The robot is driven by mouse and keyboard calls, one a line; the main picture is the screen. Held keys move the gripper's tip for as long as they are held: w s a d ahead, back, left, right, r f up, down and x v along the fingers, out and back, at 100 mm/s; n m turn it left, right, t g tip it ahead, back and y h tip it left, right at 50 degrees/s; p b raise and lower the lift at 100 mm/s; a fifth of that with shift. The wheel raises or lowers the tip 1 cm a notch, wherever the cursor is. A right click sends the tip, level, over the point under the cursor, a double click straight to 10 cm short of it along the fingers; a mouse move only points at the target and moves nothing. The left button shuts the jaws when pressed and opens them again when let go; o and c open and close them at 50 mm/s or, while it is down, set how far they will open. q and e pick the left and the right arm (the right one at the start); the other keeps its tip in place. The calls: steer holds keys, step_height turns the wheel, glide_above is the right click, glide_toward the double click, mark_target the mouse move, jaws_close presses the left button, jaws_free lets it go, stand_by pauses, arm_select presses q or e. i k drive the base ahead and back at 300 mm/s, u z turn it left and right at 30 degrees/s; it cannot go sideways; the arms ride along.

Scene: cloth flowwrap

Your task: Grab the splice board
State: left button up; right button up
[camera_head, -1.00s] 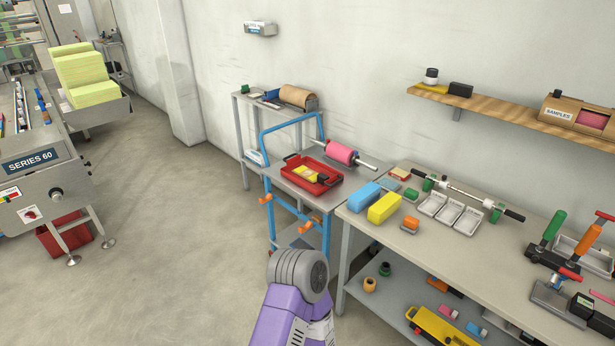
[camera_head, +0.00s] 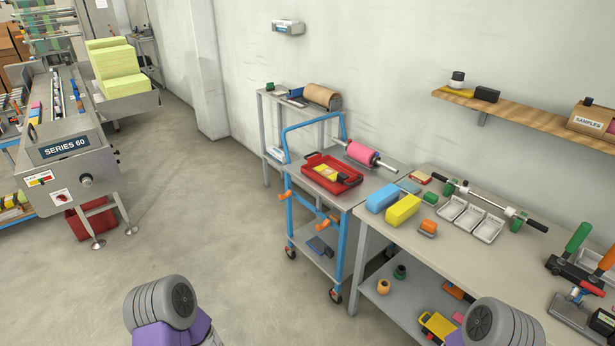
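I cannot tell for certain which thing is the splice board. Flat candidates are small: a dark blue flat piece (camera_head: 320,246) on the lower shelf of the blue-handled cart, and flat items (camera_head: 296,95) on the grey stand by the wall. Two of my purple arms with grey round joints show at the bottom edge, one left of centre and one at right. Neither gripper is in view.
The blue-handled cart (camera_head: 343,238) bears a red tray (camera_head: 347,181) and a pink roll (camera_head: 361,154). A workbench (camera_head: 452,262) with blue and yellow blocks, white trays and tools fills the right. The SERIES 60 machine (camera_head: 60,170) stands left. Open floor (camera_head: 210,220) lies between.

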mark_target(332, 175)
steer(key=z, duration=0.25)
steer(key=i, duration=0.95)
steer(key=z, duration=0.1)
